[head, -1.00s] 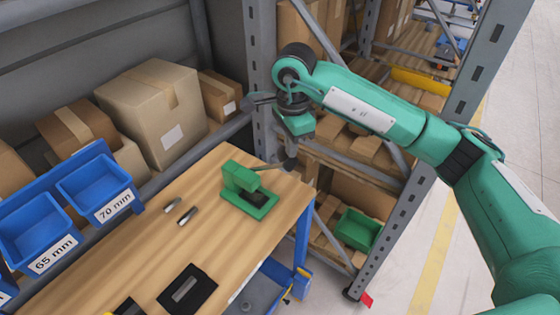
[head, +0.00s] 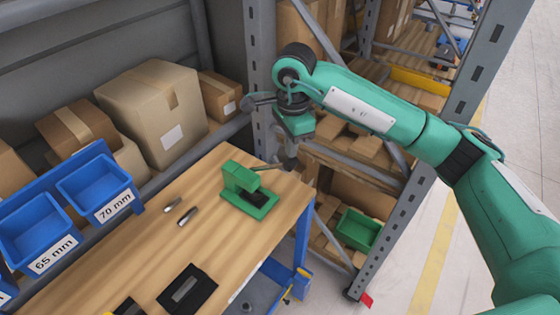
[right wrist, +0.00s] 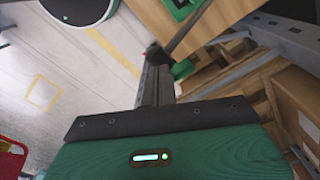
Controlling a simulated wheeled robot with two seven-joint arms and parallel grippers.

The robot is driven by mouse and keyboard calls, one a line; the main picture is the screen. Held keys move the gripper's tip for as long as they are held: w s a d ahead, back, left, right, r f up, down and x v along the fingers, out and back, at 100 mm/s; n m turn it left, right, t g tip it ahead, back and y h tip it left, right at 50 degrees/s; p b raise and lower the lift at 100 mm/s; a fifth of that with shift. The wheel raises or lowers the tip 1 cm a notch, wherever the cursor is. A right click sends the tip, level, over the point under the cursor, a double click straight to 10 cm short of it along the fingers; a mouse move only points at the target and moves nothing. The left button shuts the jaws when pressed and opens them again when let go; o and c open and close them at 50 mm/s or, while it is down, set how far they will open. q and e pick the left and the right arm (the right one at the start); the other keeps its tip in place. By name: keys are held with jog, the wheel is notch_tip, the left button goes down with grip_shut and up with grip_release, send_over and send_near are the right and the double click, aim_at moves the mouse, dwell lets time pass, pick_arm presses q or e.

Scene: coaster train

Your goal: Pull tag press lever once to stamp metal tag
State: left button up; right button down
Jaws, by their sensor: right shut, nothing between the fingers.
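The green tag press (head: 243,186) stands on the wooden workbench near its right end. Its thin dark lever (head: 268,167) reaches right from the press head towards my right gripper (head: 290,163). The gripper is shut and points down at the lever's outer end; I cannot tell whether it touches it. Whether a metal tag lies in the press is too small to tell. My left gripper is out of view.
Two small metal pieces (head: 186,216) lie on the bench (head: 130,255) left of the press. A black holder (head: 203,291) lies near the front edge. Blue bins (head: 100,190) and cardboard boxes (head: 155,110) line the back. A grey rack upright (head: 263,90) stands close behind the gripper.

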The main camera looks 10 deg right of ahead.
aim_at(294, 163)
jog(key=shift+f, duration=0.15)
jog(key=shift+s+d+f+b, duration=0.1)
jog(key=shift+f+b, duration=0.75)
jog(key=shift+f, duration=0.05)
jog(key=shift+s+d+f+b, duration=0.15)
jog(key=shift+f+b, duration=0.75)
jog(key=shift+s+d+f+b, duration=0.1)
jog(key=shift+f+b, duration=0.75)
jog(key=shift+f, duration=0.05)
jog(key=f, duration=0.1)
jog(key=b, duration=0.1)
jog(key=f+b, duration=0.1)
jog(key=shift+s+d+f, duration=0.3)
jog(key=shift+f+b, duration=0.1)
jog(key=shift+b, duration=0.2)
